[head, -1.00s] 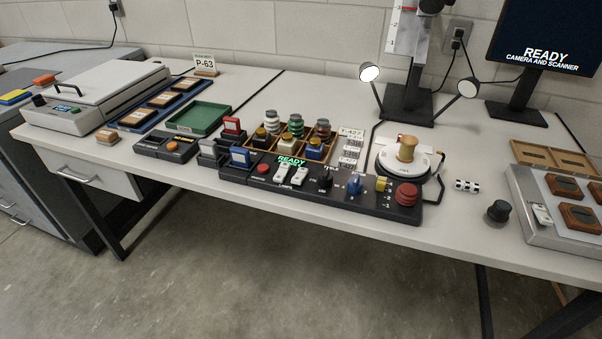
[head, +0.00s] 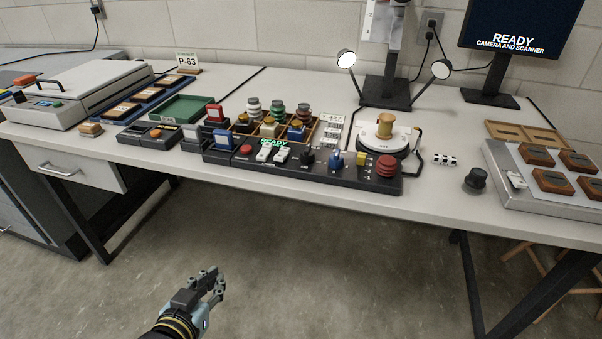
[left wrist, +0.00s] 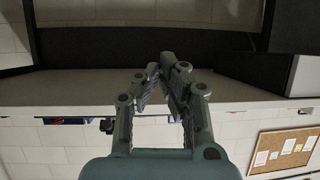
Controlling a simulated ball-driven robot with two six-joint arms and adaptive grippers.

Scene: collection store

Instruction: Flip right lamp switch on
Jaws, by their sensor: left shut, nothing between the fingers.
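The black control panel (head: 330,178) lies along the front of the table, with a lit green READY display. Its two white lamp switches stand side by side left of the panel's middle: the left lamp switch (head: 264,153) and the right lamp switch (head: 281,155). Their exact rocker positions are too small to tell. My left gripper (head: 217,280) is low in front of the table, over the floor, well away from the panel. It is shut and empty; its fingers also show in the left wrist view (left wrist: 160,85). My right gripper is not in view.
Beside the switches on the panel are a red button (head: 246,149), a black knob (head: 307,157), a blue knob (head: 336,159) and a large red button (head: 385,168). Two small lamps (head: 346,58) flank a stand. The space before the table is clear.

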